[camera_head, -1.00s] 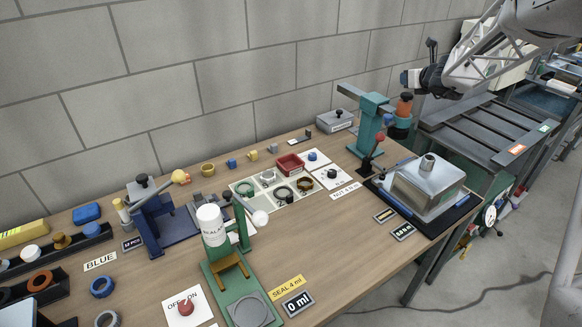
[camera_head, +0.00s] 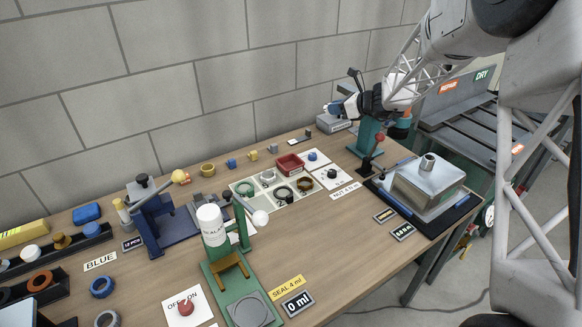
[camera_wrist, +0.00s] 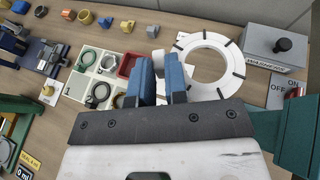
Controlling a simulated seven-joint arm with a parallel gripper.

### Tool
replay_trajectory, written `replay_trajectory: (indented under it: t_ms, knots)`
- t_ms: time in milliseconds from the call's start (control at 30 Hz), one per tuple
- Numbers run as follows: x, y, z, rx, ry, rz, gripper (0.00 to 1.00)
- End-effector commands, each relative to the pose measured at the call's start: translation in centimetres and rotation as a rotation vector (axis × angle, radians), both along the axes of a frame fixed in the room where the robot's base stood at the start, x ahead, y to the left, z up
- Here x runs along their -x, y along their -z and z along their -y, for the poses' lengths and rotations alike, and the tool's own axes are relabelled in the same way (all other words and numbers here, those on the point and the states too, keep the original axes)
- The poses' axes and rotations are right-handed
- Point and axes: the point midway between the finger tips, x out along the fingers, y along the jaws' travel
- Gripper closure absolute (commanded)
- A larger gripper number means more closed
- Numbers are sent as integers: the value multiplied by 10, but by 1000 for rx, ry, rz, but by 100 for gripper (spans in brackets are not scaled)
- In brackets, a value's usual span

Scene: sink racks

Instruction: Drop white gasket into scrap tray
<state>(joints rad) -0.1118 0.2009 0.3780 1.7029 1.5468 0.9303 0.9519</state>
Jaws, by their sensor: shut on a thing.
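My gripper (camera_wrist: 160,80) has blue fingers and is shut on a white gasket (camera_wrist: 222,50), a broad white ring with dark marks around it. The gasket sticks out to the right of the fingers in the wrist view, close to the camera. In the head view my gripper (camera_head: 334,108) is above the back right of the bench; the gasket is hard to make out there. A small red tray (camera_head: 290,164), which may be the scrap tray, stands at the back of the white ring holder. It also shows in the wrist view (camera_wrist: 125,70), left of the fingers and below them.
The white holder (camera_head: 244,188) has several rings in its compartments, one of them pale. A teal press (camera_head: 368,138) and a metal box (camera_head: 425,190) stand on the bench's right.

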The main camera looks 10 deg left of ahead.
Motion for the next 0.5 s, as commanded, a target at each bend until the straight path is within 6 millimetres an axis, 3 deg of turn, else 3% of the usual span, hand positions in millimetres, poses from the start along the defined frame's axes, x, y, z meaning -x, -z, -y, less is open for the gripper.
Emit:
replay_trajectory:
  t_ms: [200, 500]
  knots:
    - [33, 36, -57, -8, -197, -8, 100]
    - [64, 62, -97, -24, -358, -17, 100]
